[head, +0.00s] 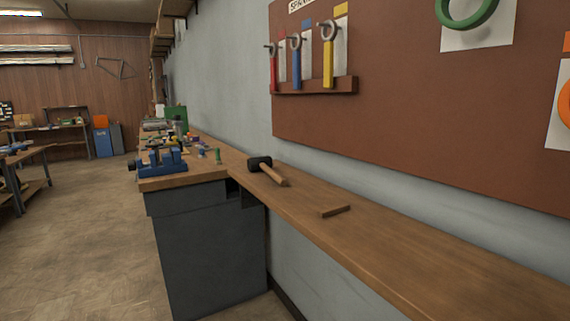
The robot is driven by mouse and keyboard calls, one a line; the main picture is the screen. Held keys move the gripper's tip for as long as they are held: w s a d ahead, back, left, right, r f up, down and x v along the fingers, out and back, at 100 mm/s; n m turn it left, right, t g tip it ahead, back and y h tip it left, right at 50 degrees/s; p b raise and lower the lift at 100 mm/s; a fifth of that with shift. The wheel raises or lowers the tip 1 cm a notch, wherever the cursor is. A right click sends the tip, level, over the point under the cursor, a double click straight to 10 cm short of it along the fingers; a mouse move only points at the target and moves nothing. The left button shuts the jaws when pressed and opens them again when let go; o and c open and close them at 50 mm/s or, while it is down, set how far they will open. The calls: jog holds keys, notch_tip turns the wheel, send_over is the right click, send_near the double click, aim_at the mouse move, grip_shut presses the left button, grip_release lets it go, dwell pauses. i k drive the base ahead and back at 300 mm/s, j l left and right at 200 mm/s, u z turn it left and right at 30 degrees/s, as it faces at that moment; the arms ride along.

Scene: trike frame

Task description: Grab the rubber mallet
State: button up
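The rubber mallet (262,166) lies on the wooden bench near the middle of the head view. It has a black head at the upper left and a light wooden handle pointing to the lower right. It lies on its side close to the wall, with nothing covering it. My gripper does not show in this view.
The long wooden bench (420,262) runs along the wall. A small wooden strip (335,211) lies nearer than the mallet. A blue vise (163,162) and several tools stand left of it. A pegboard (400,110) holds spanners above. The floor (85,240) at left is clear.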

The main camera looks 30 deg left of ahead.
aim_at(265, 163)
jog(key=i+u, duration=0.25)
jog(key=i, duration=0.45)
jog(key=i+u, duration=0.25)
jog(key=i, duration=0.4)
jog(key=i+l+u, duration=0.25)
jog(key=i, duration=0.45)
